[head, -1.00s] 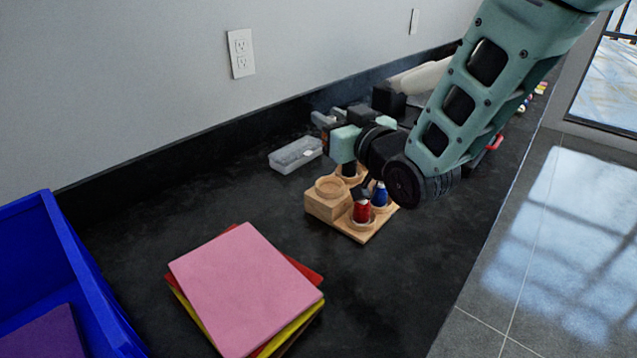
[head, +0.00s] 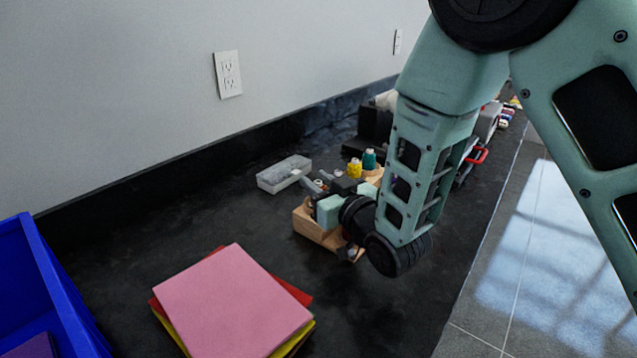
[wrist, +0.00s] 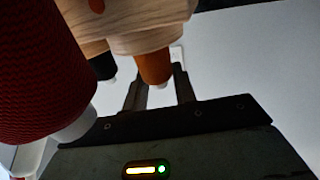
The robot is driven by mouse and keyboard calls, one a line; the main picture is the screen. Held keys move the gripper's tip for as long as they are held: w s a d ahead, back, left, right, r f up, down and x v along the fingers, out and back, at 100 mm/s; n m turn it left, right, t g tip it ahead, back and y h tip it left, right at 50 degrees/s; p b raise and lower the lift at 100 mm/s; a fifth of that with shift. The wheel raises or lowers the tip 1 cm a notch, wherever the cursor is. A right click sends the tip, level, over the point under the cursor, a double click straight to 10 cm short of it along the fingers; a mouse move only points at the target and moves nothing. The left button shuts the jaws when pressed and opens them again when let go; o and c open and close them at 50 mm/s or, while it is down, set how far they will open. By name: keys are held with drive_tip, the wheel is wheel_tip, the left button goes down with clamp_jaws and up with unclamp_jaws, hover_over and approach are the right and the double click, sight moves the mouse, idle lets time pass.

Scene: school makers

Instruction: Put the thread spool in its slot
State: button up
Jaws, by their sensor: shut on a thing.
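My gripper (head: 345,197) is low over the wooden spool rack (head: 312,229) on the black counter. In the wrist view, the fingers of my gripper (wrist: 158,80) are shut on an orange thread spool (wrist: 153,66) with a white end. A round wooden part of the rack (wrist: 150,38) is right by the spool; I cannot tell whether the spool is inside its slot. A red spool (wrist: 38,75) is close at the left of the wrist view. In the head view, the held spool is hidden by my gripper and arm.
A yellow spool (head: 354,168) and a teal spool (head: 369,159) stand behind my gripper. A clear box (head: 284,173) lies behind the rack. A stack of coloured sheets (head: 235,305) and a blue bin (head: 40,290) are at the front left.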

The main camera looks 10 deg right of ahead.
drive_tip(key=shift+f+b, duration=0.4)
drive_tip(key=o, duration=0.9)
drive_tip(key=shift+r, duration=0.1)
drive_tip(key=shift+o, duration=0.2)
